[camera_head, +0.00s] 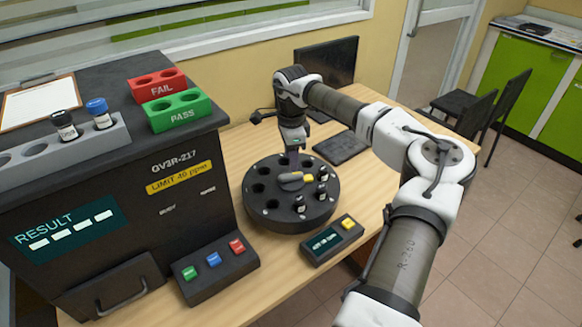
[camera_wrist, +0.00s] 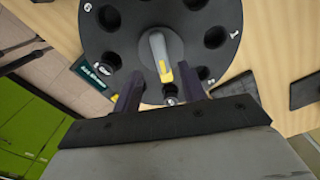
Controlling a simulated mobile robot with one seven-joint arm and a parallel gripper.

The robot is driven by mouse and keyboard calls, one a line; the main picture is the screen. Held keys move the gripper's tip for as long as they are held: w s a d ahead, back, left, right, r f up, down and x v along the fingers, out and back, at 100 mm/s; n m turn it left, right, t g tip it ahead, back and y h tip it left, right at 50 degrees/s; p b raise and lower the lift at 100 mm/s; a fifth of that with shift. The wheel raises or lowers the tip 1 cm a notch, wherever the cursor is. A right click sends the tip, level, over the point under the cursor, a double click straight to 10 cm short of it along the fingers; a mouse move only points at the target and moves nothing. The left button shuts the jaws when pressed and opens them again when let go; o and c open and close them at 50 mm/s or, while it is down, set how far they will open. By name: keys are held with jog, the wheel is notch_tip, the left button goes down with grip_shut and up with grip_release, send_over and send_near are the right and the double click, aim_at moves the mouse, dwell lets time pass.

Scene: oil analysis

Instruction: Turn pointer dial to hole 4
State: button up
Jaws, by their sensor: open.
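The dial is a round black carousel (camera_head: 262,207) on the wooden table, with holes around its rim; it fills the top of the wrist view (camera_wrist: 130,35). Its pointer (camera_head: 292,178) is a grey handle with a yellow stripe at the centre, also in the wrist view (camera_wrist: 158,52). Its yellow end points toward my gripper in the wrist view. My gripper (camera_head: 293,150) is open above the carousel's far side. In the wrist view its fingers (camera_wrist: 160,82) lie either side of the pointer's yellow end, apart from it. Which hole is number 4 is not clear.
Several small vials (camera_head: 300,204) sit in the carousel's holes. A small display box (camera_head: 332,240) stands in front of it. The black analyser (camera_head: 190,215) with buttons is at left. A keyboard (camera_head: 342,147) and monitor (camera_head: 330,62) are behind.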

aim_at(291, 174)
jog(key=shift+f+p, duration=0.55)
jog(key=shift+f, duration=2.25)
grip_shut()
jog(key=shift+m+b, duration=0.3)
jog(key=m+b, duration=0.2)
jog(key=m, duration=0.1)
jog(key=shift+f+m, duration=0.1)
jog(key=shift+m, duration=0.2)
jog(key=shift+m+b, duration=0.85)
jog(key=shift+m, duration=1.35)
